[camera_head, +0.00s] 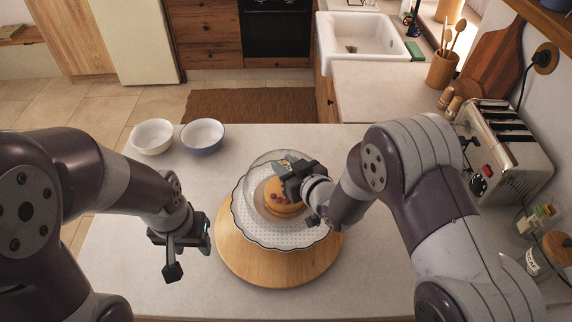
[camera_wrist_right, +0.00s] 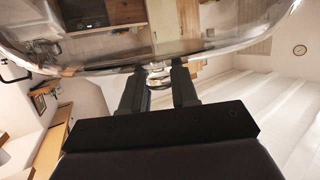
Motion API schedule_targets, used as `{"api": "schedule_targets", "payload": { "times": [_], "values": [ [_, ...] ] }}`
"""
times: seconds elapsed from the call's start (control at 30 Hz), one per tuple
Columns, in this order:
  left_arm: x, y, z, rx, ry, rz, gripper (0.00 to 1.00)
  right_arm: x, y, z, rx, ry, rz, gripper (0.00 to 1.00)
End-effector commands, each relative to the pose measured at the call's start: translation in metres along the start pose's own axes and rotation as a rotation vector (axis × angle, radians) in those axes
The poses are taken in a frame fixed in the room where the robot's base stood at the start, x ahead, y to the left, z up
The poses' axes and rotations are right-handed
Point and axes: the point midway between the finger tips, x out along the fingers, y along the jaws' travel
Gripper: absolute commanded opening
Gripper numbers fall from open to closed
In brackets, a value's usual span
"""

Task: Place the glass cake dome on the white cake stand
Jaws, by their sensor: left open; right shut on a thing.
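The clear glass cake dome (camera_head: 258,163) is over the white cake stand, set slightly toward its far side. My right gripper (camera_head: 286,172) is shut on the dome's knob; the right wrist view shows the knob (camera_wrist_right: 158,70) between the two fingers (camera_wrist_right: 158,88) and the glass beyond. The white cake stand (camera_head: 262,236) has a scalloped dark-edged rim and carries a small cake with red berries (camera_head: 280,200). I cannot tell how high the dome's rim is above the stand. My left gripper (camera_head: 187,252) is open and empty, left of the stand.
The stand is on a round wooden board (camera_head: 265,272) on the pale counter. Two bowls, one white (camera_head: 152,136) and one blue (camera_head: 202,135), stand at the far left. A toaster (camera_head: 505,150) and jars are at the right. The counter's front left is clear.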

Motion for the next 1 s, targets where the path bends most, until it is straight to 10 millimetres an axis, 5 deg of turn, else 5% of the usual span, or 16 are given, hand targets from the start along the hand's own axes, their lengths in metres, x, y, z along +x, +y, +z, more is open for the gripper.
{"api": "schedule_targets", "payload": {
  "times": [0.47,0.5,0.57,1.0],
  "values": [
    [0.010,0.000,0.001,0.000,0.000,0.000,0.47,0.003,0.000,0.008,-0.001,0.004,0.000,0.00],
    [0.009,0.000,0.001,0.000,0.000,0.000,0.47,0.003,0.000,0.007,-0.001,0.004,0.000,0.39],
    [0.009,0.000,0.001,0.000,0.000,0.000,0.47,0.003,0.000,0.007,-0.001,0.003,0.000,0.58],
    [0.016,0.000,0.002,0.000,0.000,0.000,0.47,-0.011,0.001,0.011,0.001,-0.001,0.002,0.59]
  ]
}}
